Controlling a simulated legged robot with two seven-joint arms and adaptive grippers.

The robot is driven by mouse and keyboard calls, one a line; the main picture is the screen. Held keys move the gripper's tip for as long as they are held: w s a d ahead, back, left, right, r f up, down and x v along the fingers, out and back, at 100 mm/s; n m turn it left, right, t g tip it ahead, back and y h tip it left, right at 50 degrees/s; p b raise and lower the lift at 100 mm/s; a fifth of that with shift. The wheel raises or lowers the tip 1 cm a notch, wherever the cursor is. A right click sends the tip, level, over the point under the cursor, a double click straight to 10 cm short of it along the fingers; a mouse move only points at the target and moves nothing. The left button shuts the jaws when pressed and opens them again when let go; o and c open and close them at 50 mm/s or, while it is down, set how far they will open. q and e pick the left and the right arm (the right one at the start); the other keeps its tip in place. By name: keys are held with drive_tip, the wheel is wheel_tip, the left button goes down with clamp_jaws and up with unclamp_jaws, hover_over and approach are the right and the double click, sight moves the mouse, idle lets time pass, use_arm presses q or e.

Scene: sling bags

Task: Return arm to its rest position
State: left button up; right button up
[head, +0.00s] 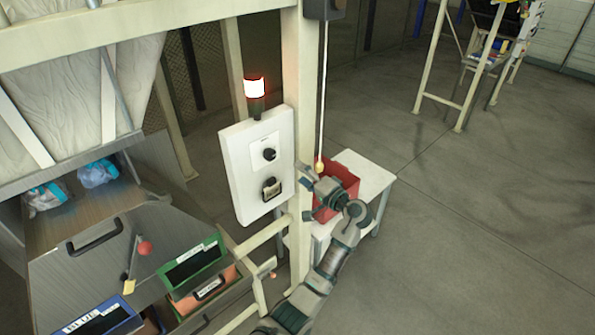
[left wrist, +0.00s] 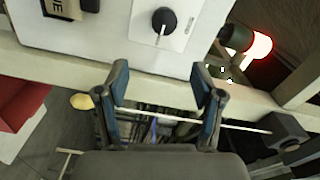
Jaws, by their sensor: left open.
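My left arm comes up from the bottom centre in the head view, and its gripper (head: 305,177) is beside the post, just right of the white control panel (head: 258,165). In the left wrist view the gripper's two fingers (left wrist: 160,85) are spread apart with nothing held between them. A pale cord with a yellow end knob (head: 319,165) hangs close by; in the left wrist view the cord runs across behind the fingers, and the knob (left wrist: 81,101) shows left of them. I cannot tell whether the cord touches a finger. My right gripper is not in view.
A red bin (head: 345,181) stands on a white table (head: 375,178) behind my gripper. The panel carries a black dial (head: 269,154) and a lit red-white lamp (head: 254,87). Labelled green (head: 192,262) and blue bins are at lower left. Floor at right is open.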

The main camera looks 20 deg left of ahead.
use_arm(q)
wheel_tip(320, 180, down, 28)
drive_tip(key=w+d+r+m+t+h+b, duration=0.1)
drive_tip(key=w+d+m+t+h+b, duration=0.1)
drive_tip(key=m+h, duration=0.4)
drive_tip(key=s+d+f+m+g+h+b, duration=0.15)
drive_tip(key=s+f, duration=0.35)
drive_tip(key=f, duration=0.8)
drive_tip(key=s+f+n+h, duration=0.1)
drive_tip(key=s+f+h, duration=0.3)
drive_tip(key=f, duration=0.9)
drive_tip(key=s+d+f+g+h+b, duration=0.2)
drive_tip(key=s+f+g+h, duration=0.1)
drive_tip(key=s+f, duration=1.8)
drive_tip(key=s+a+f+n+g+h+b, duration=0.1)
drive_tip(key=s+f+n, duration=0.2)
drive_tip(key=s, duration=1.3)
drive_tip(key=s+f+n+g+h+b, duration=0.1)
drive_tip(key=s+f, duration=0.7)
drive_tip(key=s, duration=0.8)
drive_tip(key=shift+s+a+f+n+g, duration=0.25)
drive_tip(key=shift+a+n+g, duration=0.15)
drive_tip(key=shift+n+g, duration=0.45)
